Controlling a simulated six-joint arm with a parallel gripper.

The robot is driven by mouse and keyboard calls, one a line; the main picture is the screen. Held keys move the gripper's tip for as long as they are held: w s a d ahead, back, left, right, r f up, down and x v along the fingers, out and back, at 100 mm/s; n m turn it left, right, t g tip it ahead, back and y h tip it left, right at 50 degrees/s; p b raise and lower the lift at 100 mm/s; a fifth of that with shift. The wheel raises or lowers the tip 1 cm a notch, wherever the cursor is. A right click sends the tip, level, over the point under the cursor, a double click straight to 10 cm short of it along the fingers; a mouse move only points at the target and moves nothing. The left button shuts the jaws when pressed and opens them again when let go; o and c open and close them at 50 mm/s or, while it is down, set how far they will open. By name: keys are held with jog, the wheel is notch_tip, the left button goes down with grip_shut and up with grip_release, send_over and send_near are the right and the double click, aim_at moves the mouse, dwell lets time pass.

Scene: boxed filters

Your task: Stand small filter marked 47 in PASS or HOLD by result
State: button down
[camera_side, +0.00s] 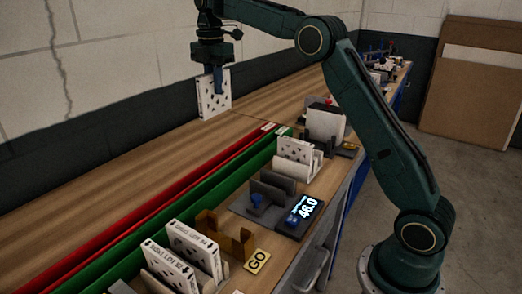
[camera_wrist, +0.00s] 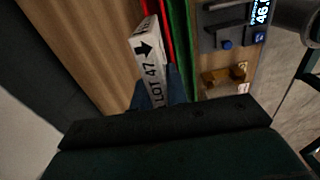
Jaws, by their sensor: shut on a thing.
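My gripper (camera_side: 217,80) is shut on a white filter (camera_side: 207,100) with dark marks, held upright above the wooden bench at the back. In the wrist view the filter's narrow edge (camera_wrist: 149,62) reads "LOT 47" with a black arrow, between the blue fingers of my gripper (camera_wrist: 158,88). A red lane (camera_side: 210,166) and a green lane (camera_side: 220,174) run side by side along the bench; their end labels are too small to read. A grey gauge with a display (camera_side: 304,211) reads 46.0, and its slot looks empty.
White filters marked with a lot number (camera_side: 170,268) stand in a holder at the front. More filters (camera_side: 298,150) stand in holders beyond the gauge. A brass bracket (camera_side: 225,236) and a yellow GO plate (camera_side: 257,261) sit between. The bench left of the lanes is clear.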

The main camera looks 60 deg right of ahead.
jog(key=shift+w, duration=0.15)
notch_tip(320, 180, down, 16)
dwell(0.8)
jog(key=shift+f, duration=2)
jog(key=shift+f, duration=0.15)
jog(key=c, duration=1.4)
grip_release()
